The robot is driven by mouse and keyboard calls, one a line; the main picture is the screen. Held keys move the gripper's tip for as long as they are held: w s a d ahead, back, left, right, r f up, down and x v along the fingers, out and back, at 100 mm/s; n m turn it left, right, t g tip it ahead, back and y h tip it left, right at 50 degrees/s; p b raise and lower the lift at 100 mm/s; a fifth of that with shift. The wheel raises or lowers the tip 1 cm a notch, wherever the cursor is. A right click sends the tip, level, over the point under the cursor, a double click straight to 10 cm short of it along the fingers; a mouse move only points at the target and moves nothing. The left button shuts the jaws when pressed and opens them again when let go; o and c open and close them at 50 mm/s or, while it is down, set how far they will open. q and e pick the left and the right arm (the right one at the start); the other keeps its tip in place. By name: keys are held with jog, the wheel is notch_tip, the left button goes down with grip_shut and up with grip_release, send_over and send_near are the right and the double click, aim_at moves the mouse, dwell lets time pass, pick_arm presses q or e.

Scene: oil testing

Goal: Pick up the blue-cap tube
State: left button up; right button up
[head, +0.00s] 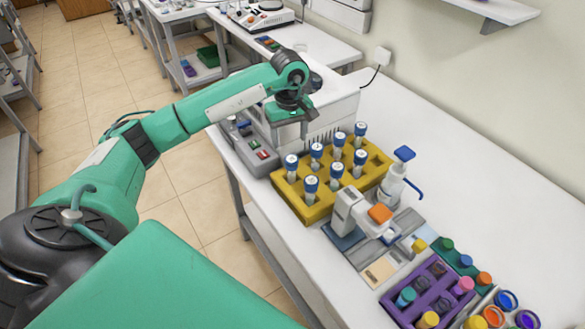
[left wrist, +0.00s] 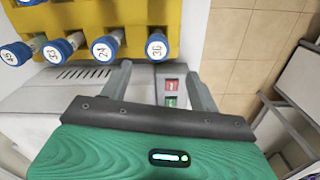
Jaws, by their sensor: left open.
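Several blue-cap tubes stand upright in a yellow rack (head: 298,207) on the white table, one of them at its near edge (head: 311,184). The left wrist view shows the caps from above, numbered, with cap 36 (left wrist: 156,46) at the right end of the row and cap 24 (left wrist: 105,47) beside it. The rack (left wrist: 189,30) fills the top of that view. My left gripper (head: 292,118) is above the grey machine behind the rack. In the left wrist view its fingers (left wrist: 160,84) are apart with nothing between them; cap 36 lies just beyond them. My right gripper is not in view.
The grey-white machine (head: 330,112) stands close behind the rack. A white bottle with a blue top (head: 394,185) and a small white device (head: 346,212) stand to the rack's right. A purple rack (head: 395,312) holds coloured caps in front. The table's right side is clear.

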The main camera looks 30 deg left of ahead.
aim_at(291, 158)
pick_arm(q)
notch_tip(291, 158, down, 6)
jog(key=shift+r+p, duration=0.25)
jog(key=shift+p, duration=0.45)
jog(key=shift+d+f+p, duration=0.1)
jog(key=shift+f+p, duration=0.15)
jog(key=shift+p, duration=0.05)
jog(key=f+p, duration=0.2)
jog(key=f, duration=0.2)
jog(key=shift+w, duration=0.2)
jog(key=shift+f, duration=0.35)
jog(key=shift+c, duration=0.4)
jog(key=c, duration=1)
